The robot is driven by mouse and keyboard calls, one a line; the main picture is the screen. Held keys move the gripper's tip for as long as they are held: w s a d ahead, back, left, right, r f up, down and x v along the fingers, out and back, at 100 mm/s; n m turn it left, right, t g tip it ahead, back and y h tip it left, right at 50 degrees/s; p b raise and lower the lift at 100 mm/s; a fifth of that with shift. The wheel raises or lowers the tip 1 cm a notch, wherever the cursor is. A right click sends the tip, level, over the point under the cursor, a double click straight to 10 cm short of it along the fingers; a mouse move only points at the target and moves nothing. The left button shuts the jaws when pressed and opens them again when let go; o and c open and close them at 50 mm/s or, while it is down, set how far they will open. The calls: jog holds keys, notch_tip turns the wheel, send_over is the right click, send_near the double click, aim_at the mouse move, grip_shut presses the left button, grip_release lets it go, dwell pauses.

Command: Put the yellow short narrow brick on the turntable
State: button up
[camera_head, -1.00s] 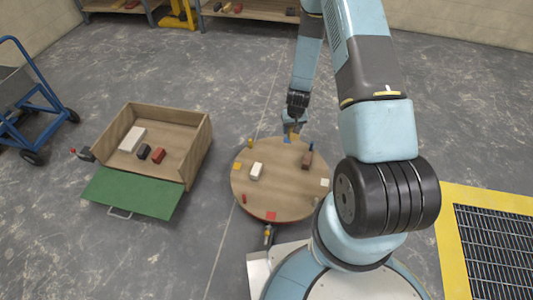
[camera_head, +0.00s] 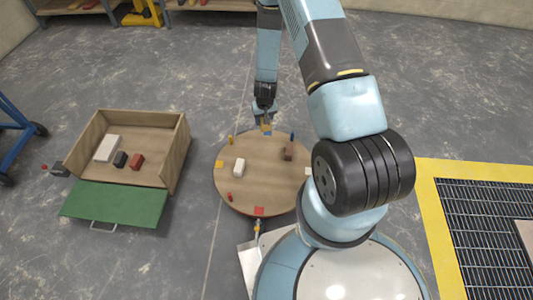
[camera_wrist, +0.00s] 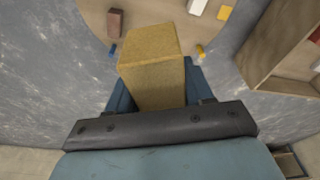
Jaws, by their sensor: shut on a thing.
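My gripper (camera_head: 265,121) is shut on a yellow brick (camera_wrist: 152,65), which fills the middle of the wrist view. In the head view the yellow brick (camera_head: 266,128) shows small at the far rim of the round wooden turntable (camera_head: 262,180). I cannot tell how high the brick is above the rim. On the turntable stand a white brick (camera_head: 239,167) and a brown brick (camera_head: 288,150), both apart from my gripper. The part of the rim behind the held brick is hidden.
Small pegs, a yellow one (camera_head: 231,141), a blue one (camera_head: 292,136) and a red one (camera_head: 229,196), stand near the turntable's edge. Coloured squares mark its rim. A wooden box (camera_head: 180,150) with a green flap (camera_head: 115,202) holds several bricks at left. The turntable's middle is clear.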

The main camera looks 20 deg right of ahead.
notch_tip(320, 180, down, 14)
jog(key=w+m, duration=0.2)
jog(key=w, duration=0.1)
jog(key=m, duration=0.1)
send_over(264, 167)
notch_tip(264, 167, down, 15)
jog(key=shift+h, duration=0.3)
jog(key=shift+s+a+f, duration=0.1)
jog(key=shift+s+f, duration=0.05)
jog(key=shift+f, duration=2.4)
jog(key=shift+s+f, duration=0.1)
jog(key=shift+f, duration=2.45)
jog(key=shift+f, duration=0.45)
jog(key=o, duration=1.4)
jog(key=shift+o, duration=0.2)
